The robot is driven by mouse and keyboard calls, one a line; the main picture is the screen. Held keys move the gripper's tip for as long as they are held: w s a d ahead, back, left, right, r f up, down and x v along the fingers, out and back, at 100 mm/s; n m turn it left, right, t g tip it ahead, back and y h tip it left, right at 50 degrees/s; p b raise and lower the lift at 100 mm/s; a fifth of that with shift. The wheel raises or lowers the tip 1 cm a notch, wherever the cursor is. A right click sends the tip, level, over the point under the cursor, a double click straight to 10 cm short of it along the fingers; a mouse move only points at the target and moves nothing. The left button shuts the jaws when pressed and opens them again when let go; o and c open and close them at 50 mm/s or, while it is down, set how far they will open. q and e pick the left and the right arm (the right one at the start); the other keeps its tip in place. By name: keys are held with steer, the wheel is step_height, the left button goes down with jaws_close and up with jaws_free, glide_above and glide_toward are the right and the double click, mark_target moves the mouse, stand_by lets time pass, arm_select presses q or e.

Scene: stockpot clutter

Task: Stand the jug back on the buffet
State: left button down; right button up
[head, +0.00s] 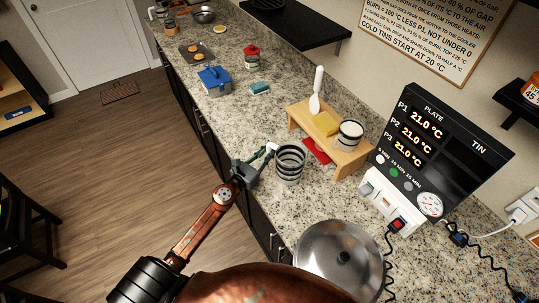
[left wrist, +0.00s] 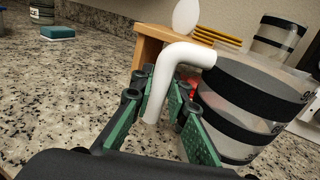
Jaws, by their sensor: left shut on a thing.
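The jug (head: 289,167) is a cylinder with black, white and grey bands and a white bent handle (left wrist: 187,54). It looks upright at the counter's front part, in front of the small wooden riser; I cannot tell whether its base touches the counter. My left gripper (head: 264,160) is at the jug's left side, its green fingers (left wrist: 160,98) shut on the handle. The fingers hide part of the handle. The buffet is likely the wooden riser (head: 364,155). My right gripper is not in view.
The riser holds a striped container (head: 349,136), a yellow stack (head: 326,123) and a white spoon-like thing (head: 316,91). A steel lid (head: 339,262) and the display unit (head: 428,150) are nearby.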

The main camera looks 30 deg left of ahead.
arm_select(q)
steer(key=shift+f, duration=0.1)
steer(key=shift+f, duration=0.25)
steer(key=c, duration=1.9)
jaws_free()
steer(key=shift+r, duration=0.2)
steer(key=shift+s, duration=0.25)
steer(key=s, duration=0.3)
steer(key=s+a+b, duration=0.1)
steer(key=s, duration=0.3)
steer(key=s+b, duration=0.1)
steer(key=s, duration=0.2)
steer(key=shift+s+a+f, duration=0.1)
steer(key=shift+s+a, duration=0.15)
steer(key=shift+s+a+b, duration=0.1)
steer(key=shift+s+b, duration=0.25)
steer(key=shift+s, duration=0.15)
